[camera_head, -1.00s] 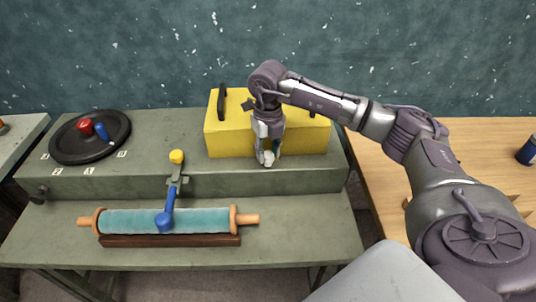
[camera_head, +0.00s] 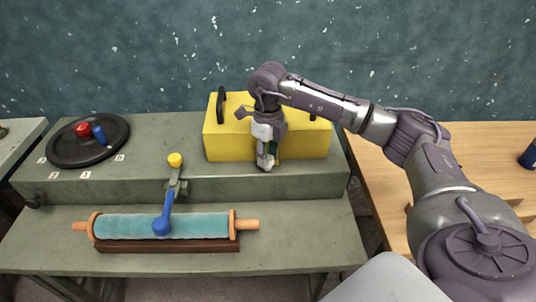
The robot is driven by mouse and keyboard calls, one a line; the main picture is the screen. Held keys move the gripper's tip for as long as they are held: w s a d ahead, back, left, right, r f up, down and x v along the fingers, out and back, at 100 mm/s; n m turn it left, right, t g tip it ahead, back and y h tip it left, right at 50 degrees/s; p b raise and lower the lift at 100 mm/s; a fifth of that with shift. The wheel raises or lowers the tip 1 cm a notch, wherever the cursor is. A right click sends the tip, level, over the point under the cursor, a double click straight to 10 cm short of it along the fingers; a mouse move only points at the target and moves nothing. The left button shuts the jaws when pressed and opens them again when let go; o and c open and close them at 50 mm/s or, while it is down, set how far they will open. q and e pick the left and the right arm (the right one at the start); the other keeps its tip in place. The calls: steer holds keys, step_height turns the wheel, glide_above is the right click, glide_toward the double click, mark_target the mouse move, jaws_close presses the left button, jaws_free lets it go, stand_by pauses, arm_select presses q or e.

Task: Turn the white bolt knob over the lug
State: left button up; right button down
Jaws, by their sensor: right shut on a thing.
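The yellow box (camera_head: 226,143) stands on the raised back part of the green bench. My right gripper (camera_head: 265,164) points down in front of the box's front face, near its middle. It is shut on the white bolt knob (camera_head: 263,158), which shows only as a small pale bit at the fingertips. A dark green strip (camera_head: 275,149) shows just right of the fingers. The lug cannot be made out; the gripper covers that part of the box. My left gripper is not in view.
Two dark handles stand on the box, the left one (camera_head: 221,105) clear of my arm. Left are a black dial (camera_head: 64,154) with red and blue knobs, a yellow-knobbed, blue-handled lever (camera_head: 170,195) and a teal roller (camera_head: 130,226). A wooden table (camera_head: 372,165) is at right.

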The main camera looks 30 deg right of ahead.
steer(key=c, duration=0.8)
jaws_free()
steer(key=shift+o, duration=0.2)
steer(key=shift+m, duration=0.3)
